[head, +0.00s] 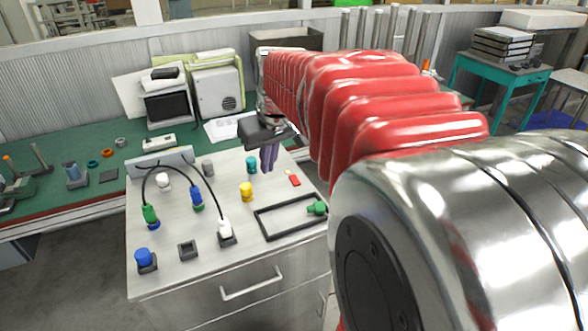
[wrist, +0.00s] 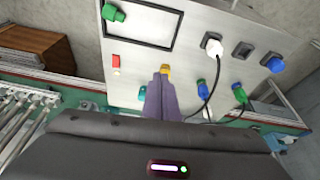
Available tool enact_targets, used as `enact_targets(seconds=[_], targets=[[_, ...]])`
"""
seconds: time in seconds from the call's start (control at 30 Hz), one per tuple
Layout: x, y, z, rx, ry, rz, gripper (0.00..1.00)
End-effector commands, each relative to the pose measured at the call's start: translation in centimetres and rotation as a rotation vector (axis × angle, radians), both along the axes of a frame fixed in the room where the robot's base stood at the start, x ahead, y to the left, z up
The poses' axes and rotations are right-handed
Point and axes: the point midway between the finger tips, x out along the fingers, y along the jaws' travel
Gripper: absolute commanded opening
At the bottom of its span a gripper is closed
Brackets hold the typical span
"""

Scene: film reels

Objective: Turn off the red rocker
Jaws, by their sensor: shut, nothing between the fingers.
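The red rocker (head: 295,181) is a small red piece on the right part of the light panel top (head: 215,260), with a small pale part at its far end. In the wrist view the rocker (wrist: 116,61) lies left of my fingertips. My gripper (head: 268,165) has purple fingers pointing down over the panel, left of the rocker and apart from it. In the wrist view the fingers (wrist: 162,78) are together and empty, and their tips overlap the yellow knob (wrist: 166,70) in the picture. I cannot tell which way the rocker is tipped.
Near the rocker are the yellow knob, a teal knob (head: 252,165) and a black frame (head: 262,226) with a green connector (head: 317,208). Blue, green and white plugs with black cables stand at left. A green bench (head: 60,150) with a monitor lies behind.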

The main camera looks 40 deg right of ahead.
Motion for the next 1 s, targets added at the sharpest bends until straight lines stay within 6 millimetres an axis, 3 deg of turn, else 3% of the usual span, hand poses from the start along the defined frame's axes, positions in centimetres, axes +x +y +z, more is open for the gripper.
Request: enact_targets(seconds=[0.03, 0.2, 0.5, 0.8, 1.0], targets=[[-0.8, 1.7, 0.3, -0.004, -0.009, 0.014, 0.00], [-3.6, 6.4, 0.3, -0.008, -0.034, 0.046, 0.00], [-9.3, 13.0, -1.0, -0.008, -0.082, 0.103, 0.00], [-14.6, 17.2, -3.6, 0.002, -0.126, 0.152, 0.00], [-15.9, 18.0, -4.5, 0.006, -0.137, 0.163, 0.00]])
